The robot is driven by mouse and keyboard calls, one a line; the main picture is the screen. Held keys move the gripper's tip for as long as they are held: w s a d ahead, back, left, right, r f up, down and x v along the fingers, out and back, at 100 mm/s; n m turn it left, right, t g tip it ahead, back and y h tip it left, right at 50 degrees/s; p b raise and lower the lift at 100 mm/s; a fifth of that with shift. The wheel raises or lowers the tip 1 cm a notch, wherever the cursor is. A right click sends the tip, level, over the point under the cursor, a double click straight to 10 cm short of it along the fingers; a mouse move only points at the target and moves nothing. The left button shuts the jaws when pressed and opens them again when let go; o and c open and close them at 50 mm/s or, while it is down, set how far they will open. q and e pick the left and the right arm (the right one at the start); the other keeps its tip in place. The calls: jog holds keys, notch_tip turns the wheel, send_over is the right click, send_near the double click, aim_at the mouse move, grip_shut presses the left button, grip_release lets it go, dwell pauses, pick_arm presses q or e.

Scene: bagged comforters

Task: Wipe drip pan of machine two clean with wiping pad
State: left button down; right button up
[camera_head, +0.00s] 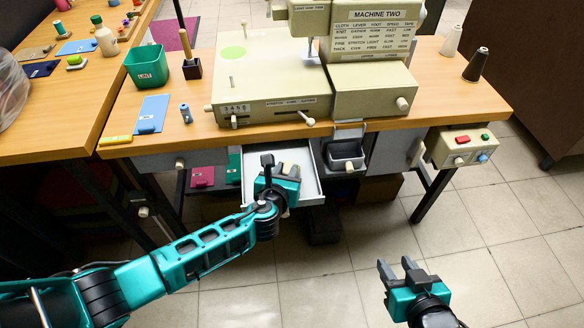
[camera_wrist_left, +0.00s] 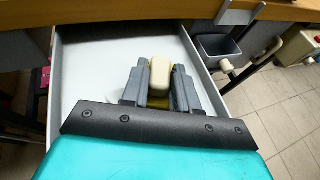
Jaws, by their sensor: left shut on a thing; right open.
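Machine two (camera_head: 372,48), a cream sewing machine with a printed chart, stands on the wooden table. Below it, a pale drip pan (camera_head: 309,187) is pulled out from under the tabletop; it fills much of the left wrist view (camera_wrist_left: 95,60). My left gripper (camera_head: 282,171) is over the pan, shut on the wiping pad, whose cream rounded grip (camera_wrist_left: 160,73) shows between the fingers with some yellow beneath. The pad's underside is hidden, so I cannot tell whether it touches the pan. My right gripper (camera_head: 397,270) is open and empty over the floor, to the right.
A small grey bin (camera_head: 346,153) hangs just right of the pan. A control box (camera_head: 466,147) with buttons is fixed at the table's right edge. The floor at front right is clear.

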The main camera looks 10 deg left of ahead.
pick_arm(q)
jog(key=a, duration=0.2)
jog(key=shift+s+a+f+p, duration=0.3)
jog(key=shift+s+f+p, duration=0.05)
jog(key=shift+f, duration=0.05)
jog(key=shift+s+a+p, duration=0.2)
jog(key=shift+a, duration=0.55)
jog(key=shift+s+a+p, duration=0.15)
jog(key=shift+a, duration=0.55)
jog(key=shift+s+a+p, duration=0.2)
jog(key=shift+a, duration=0.55)
jog(key=shift+r, duration=0.1)
notch_tip(320, 180, up, 3)
jog(key=p, duration=0.3)
jog(key=shift+w+d, duration=0.15)
jog(key=shift+r, duration=1.2)
jog(key=shift+d, duration=0.1)
